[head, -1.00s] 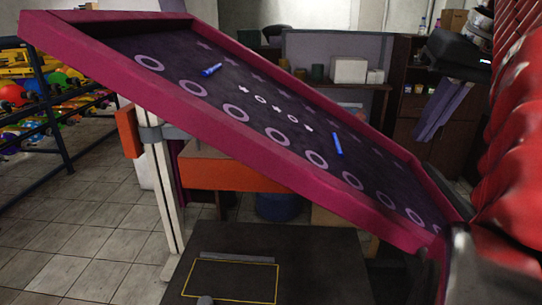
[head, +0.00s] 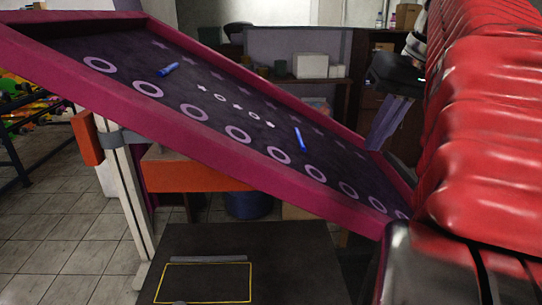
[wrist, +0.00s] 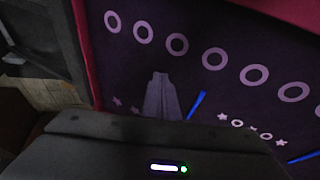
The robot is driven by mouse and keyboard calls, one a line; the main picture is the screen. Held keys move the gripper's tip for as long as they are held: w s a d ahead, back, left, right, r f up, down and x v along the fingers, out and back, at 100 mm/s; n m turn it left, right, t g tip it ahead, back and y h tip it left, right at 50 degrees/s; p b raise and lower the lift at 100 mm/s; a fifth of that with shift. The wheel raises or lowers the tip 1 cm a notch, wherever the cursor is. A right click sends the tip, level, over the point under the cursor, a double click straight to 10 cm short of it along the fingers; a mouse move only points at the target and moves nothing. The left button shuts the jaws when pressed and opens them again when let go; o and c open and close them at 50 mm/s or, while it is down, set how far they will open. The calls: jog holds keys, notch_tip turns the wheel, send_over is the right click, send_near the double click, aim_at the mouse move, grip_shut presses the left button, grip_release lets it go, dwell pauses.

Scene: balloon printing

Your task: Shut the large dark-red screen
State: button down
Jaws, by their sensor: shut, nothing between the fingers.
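The large dark-red screen (head: 235,150) stands open, tilted, its left end high and its right end low. Its frame surrounds a dark mesh with pale rings and stars. Two blue strips lie on the mesh. My gripper (head: 381,145) is shut and empty near the screen's far right edge in the head view, its fingers pointing down. In the wrist view, the shut fingers (wrist: 161,77) appear against the mesh of the screen (wrist: 215,70); I cannot tell whether they touch it. The screen's near right corner is partly hidden by my red arm.
A dark flat platen (head: 290,255) with a yellow rectangle lies below the screen. An orange bar (head: 195,175) and a white post (head: 127,205) stand under its left part. A rack of colourful items (head: 28,105) is at left. Shelves with boxes stand behind.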

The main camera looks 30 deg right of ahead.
aim_at(347, 181)
jog(key=x, duration=0.5)
jog(key=a+x, duration=0.1)
jog(key=x, duration=0.2)
jog(key=shift+s+a, duration=0.1)
jog(key=shift+a+f, duration=0.25)
jog(key=shift+f, duration=0.4)
